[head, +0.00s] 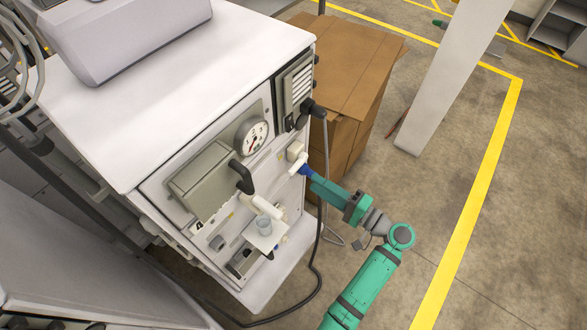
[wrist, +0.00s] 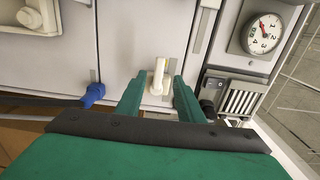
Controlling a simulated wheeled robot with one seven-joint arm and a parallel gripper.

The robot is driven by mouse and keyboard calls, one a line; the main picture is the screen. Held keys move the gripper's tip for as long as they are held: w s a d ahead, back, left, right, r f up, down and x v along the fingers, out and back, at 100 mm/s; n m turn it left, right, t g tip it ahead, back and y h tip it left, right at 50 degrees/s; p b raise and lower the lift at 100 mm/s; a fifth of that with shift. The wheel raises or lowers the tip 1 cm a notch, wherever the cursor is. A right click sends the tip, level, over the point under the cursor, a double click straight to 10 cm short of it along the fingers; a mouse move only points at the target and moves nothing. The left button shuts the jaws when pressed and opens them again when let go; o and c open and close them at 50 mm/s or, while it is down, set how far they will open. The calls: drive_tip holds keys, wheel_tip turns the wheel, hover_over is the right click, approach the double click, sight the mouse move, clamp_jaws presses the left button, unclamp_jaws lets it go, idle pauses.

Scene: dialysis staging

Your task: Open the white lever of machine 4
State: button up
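The white lever (wrist: 158,75) stands upright on the machine's pale front panel in the wrist view. In the head view, what looks like the same lever (head: 296,152) is near the panel's right edge, partly hard to make out. My gripper (wrist: 158,88) is open, with one green finger on each side of the lever and a gap visible on both sides. No contact shows. In the head view my gripper (head: 310,182) reaches the front of the machine (head: 200,80) from the right. No machine number is readable.
A blue connector (wrist: 93,94) sits left of the lever. A round gauge (head: 252,137) and a vent (wrist: 236,100) are nearby. A dark cable (head: 318,250) hangs in front of the machine. A cardboard box (head: 345,60) stands behind it.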

sight(296, 171)
drive_tip(key=x, duration=1)
clamp_jaws()
